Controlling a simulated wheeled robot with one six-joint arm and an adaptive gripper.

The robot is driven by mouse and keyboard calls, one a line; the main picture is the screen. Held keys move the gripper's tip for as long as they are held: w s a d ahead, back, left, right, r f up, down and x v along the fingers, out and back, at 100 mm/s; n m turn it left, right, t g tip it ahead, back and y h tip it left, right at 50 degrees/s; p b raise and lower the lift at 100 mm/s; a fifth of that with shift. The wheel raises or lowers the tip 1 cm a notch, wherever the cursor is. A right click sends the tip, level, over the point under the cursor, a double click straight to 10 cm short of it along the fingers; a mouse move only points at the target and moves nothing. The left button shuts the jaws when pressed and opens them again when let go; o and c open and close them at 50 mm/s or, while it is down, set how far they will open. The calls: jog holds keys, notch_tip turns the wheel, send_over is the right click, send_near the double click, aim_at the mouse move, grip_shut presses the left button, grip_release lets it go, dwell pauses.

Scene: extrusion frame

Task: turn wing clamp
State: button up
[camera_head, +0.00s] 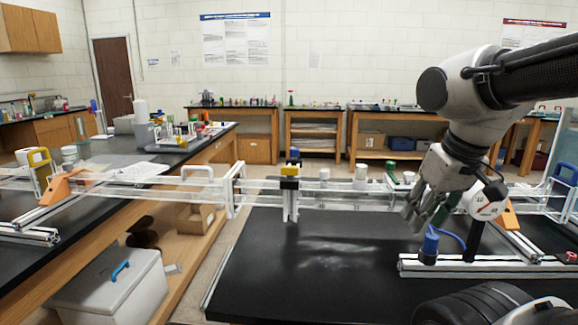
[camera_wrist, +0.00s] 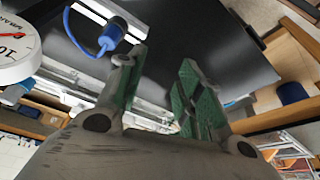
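No part is plainly recognisable as a wing clamp.
A white round dial (camera_head: 488,202) is close beside my gripper on the right. Clear rails (camera_head: 130,183) run across to an orange bracket (camera_head: 62,188) on the left. Aluminium extrusions (camera_head: 470,266) lie at right. The black tabletop (camera_head: 320,285) is bare in front.

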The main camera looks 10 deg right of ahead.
jog(key=w+a+n+g, duration=0.2)
jog(key=w+a, duration=0.4)
jog(key=w, duration=0.4)
jog(key=n+g, duration=0.2)
jog(key=n, duration=0.5)
send_near(291, 167)
jog(key=f, duration=0.6)
jog(key=shift+s, duration=0.2)
jog(key=shift+w+a+r+n, duration=0.2)
jog(key=shift+w+r+n, duration=0.25)
jog(key=shift+r, duration=0.1)
jog(key=shift+w+a+r+n, duration=0.25)
jog(key=shift+w+r+n, duration=0.2)
jog(key=shift+r, duration=0.05)
notch_tip(291, 167, up, 3)
jog(key=shift+d+f+n, duration=0.1)
jog(key=shift+f+n, duration=0.15)
jog(key=shift+n, duration=0.45)
jog(key=shift+s+d+n, duration=0.15)
jog(key=shift+s+n, duration=0.25)
jog(key=shift+s, duration=0.1)
jog(key=shift+f+n, duration=0.3)
jog(key=shift+f, duration=0.25)
notch_tip(291, 167, down, 7)
jog(key=shift+r, duration=0.1)
